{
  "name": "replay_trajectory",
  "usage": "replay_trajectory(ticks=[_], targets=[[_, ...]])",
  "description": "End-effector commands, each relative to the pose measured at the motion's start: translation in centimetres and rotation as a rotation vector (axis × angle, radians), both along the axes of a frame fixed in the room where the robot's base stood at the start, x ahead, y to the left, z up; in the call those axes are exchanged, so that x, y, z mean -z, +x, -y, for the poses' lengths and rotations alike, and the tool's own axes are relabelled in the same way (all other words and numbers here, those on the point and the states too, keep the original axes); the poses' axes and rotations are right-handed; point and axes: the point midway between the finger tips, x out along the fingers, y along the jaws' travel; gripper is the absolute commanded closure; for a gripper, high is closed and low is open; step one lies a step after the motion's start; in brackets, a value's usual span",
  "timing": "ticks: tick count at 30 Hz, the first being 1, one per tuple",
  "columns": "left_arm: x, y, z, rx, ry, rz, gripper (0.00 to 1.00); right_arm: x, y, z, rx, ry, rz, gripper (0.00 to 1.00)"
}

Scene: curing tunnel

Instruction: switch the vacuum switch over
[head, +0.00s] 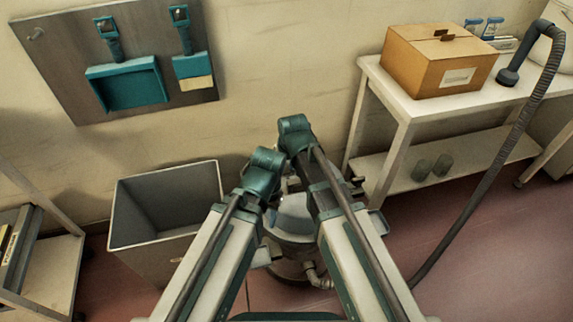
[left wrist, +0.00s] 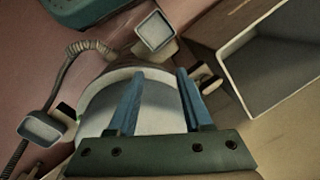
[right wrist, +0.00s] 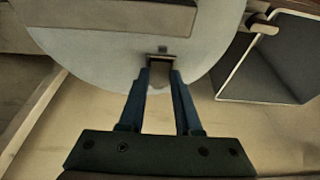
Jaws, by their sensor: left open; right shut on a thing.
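The vacuum (head: 293,212) stands on the floor, mostly hidden below my arms in the head view. Its pale round top fills much of the right wrist view (right wrist: 100,50), with a small dark switch (right wrist: 160,57) at its rim. My right gripper (right wrist: 161,76) is shut on this switch. Which way the switch is set cannot be told. My left gripper (left wrist: 160,76) is open and empty over the vacuum's pale body (left wrist: 100,108). In the head view both grippers' fingers are hidden behind my wrists.
A grey open bin (head: 165,248) stands close left of the vacuum. A white bench (head: 400,103) on the right carries a cardboard box (head: 425,65). A dark hose (head: 500,150) hangs beside it. A tool board (head: 190,20) with dustpans is on the wall.

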Motion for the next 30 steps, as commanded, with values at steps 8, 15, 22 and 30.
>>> replay_trajectory(ticks=[8,15,22,30], targets=[[-1.01,-0.01,0.02,-0.001,-0.001,0.0,0.5,-0.24,0.67,-0.18,0.0,-0.042,-0.157,1.0],[-0.96,0.0,0.02,0.0,-0.001,0.0,0.5,-0.17,0.47,-0.11,0.0,-0.044,-0.164,1.0],[-0.97,0.0,0.02,0.0,-0.001,0.0,0.5,-0.17,0.46,-0.12,0.0,-0.044,-0.163,0.39],[-0.98,0.0,0.03,0.0,-0.001,0.0,0.5,-0.19,0.47,-0.14,0.0,-0.043,-0.162,0.38]])
